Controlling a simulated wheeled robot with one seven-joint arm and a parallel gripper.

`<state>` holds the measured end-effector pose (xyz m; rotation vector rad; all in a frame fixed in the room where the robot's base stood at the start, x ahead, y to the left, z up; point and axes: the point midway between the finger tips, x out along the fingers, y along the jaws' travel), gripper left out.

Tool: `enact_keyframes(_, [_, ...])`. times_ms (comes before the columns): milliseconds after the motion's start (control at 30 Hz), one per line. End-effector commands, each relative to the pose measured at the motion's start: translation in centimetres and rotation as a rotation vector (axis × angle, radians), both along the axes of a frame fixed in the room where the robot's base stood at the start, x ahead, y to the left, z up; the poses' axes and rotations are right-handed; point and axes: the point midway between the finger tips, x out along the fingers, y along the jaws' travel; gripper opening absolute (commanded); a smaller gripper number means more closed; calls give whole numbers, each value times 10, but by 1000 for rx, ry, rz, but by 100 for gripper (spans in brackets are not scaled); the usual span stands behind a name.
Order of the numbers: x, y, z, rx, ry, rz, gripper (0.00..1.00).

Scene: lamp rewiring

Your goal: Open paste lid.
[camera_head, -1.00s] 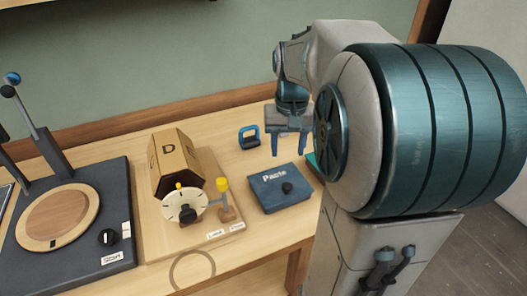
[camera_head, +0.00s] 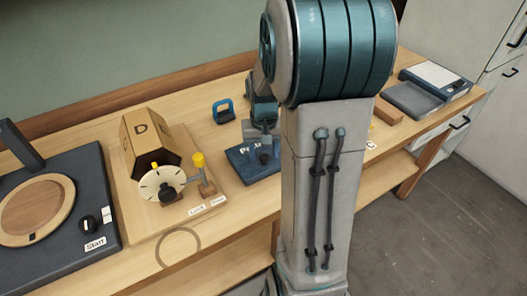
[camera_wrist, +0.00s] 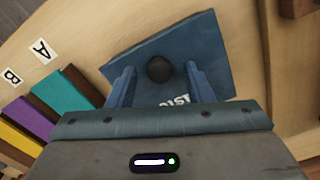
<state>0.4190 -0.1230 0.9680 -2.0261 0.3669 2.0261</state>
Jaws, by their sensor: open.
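The paste box is a flat blue box with a lid (camera_wrist: 190,45) marked in white letters. It lies on the table, and in the head view its left part (camera_head: 238,155) shows beside my arm. A round dark knob (camera_wrist: 159,68) sits on the lid. My gripper (camera_wrist: 160,75) is open, with one finger on each side of the knob in the wrist view. I cannot tell whether the fingers touch the lid. In the head view my gripper (camera_head: 264,158) is low over the box, and my arm hides the box's right part.
A blue handled block (camera_head: 223,112) stands behind the box. Left are a wooden hexagonal piece marked D (camera_head: 148,138), a dial (camera_head: 160,185) and a dark machine (camera_head: 50,240) marked Start. Teal (camera_wrist: 62,93), purple (camera_wrist: 30,117) and yellow blocks lie by labels A and B.

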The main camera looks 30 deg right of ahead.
Motion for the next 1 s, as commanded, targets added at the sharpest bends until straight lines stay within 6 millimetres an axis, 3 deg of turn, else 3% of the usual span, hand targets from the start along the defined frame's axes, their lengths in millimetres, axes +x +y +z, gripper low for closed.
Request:
enact_keyframes(333, [0,0,-4,0,0,0,44])
enact_keyframes(500, [0,0,-4,0,0,0,0])
enact_keyframes(767, [1,1,0,1,16,1,0])
enact_keyframes(1000, [7,-1,15,-3,115,0,0])
